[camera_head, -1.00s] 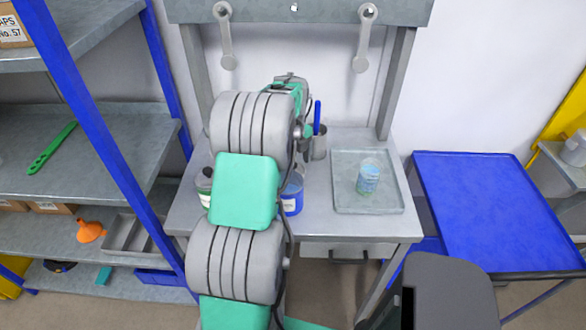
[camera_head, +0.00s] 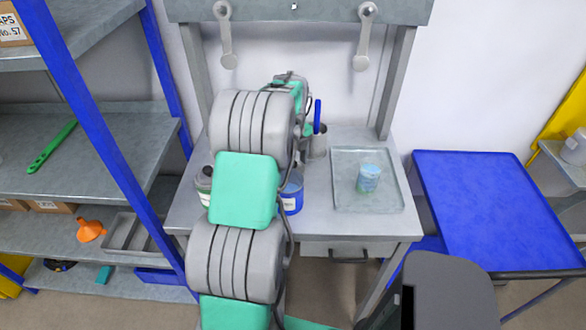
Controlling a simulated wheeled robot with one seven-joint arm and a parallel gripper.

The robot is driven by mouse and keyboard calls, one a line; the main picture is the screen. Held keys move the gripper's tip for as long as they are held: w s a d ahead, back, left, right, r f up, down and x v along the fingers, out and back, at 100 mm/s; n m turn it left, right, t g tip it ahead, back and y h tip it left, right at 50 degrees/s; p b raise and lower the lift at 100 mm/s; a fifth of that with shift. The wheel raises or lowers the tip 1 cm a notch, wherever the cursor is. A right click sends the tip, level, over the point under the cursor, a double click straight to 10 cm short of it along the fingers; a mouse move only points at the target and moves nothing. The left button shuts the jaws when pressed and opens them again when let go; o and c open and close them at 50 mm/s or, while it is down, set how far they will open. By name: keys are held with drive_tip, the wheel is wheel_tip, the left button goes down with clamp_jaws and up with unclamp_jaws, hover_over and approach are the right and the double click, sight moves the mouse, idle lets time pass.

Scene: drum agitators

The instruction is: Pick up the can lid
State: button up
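A small can (camera_head: 368,179) with a pale blue top and a greenish label stands upright on the grey tray at the right of the bench. A blue can (camera_head: 291,194) with a white label and another pale can (camera_head: 204,186) stand on the bench, both partly hidden by my arm. I cannot make out a separate can lid. My arm reaches over the bench, and its end is near the back wall. My gripper's fingers are hidden behind the arm, so their opening does not show.
The grey tray (camera_head: 345,202) lies on the metal bench (camera_head: 320,228). Shelves with blue posts are at left, with a green tool (camera_head: 52,148) and an orange funnel (camera_head: 90,230). An empty blue cart (camera_head: 480,205) is at right.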

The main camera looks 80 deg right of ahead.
wheel_tip(320, 180, up, 14)
wheel_tip(320, 180, up, 6)
hover_over(295, 162)
drive_tip(key=a, duration=0.2)
drive_tip(key=s+a+r, duration=0.1)
drive_tip(key=a+r, duration=0.1)
drive_tip(key=a, duration=0.5)
drive_tip(key=a+f+b, duration=0.4)
drive_tip(key=f, duration=0.7)
drive_tip(key=shift+s+f, duration=0.15)
drive_tip(key=shift+f, duration=0.1)
drive_tip(key=shift+f, duration=0.15)
idle(1.3)
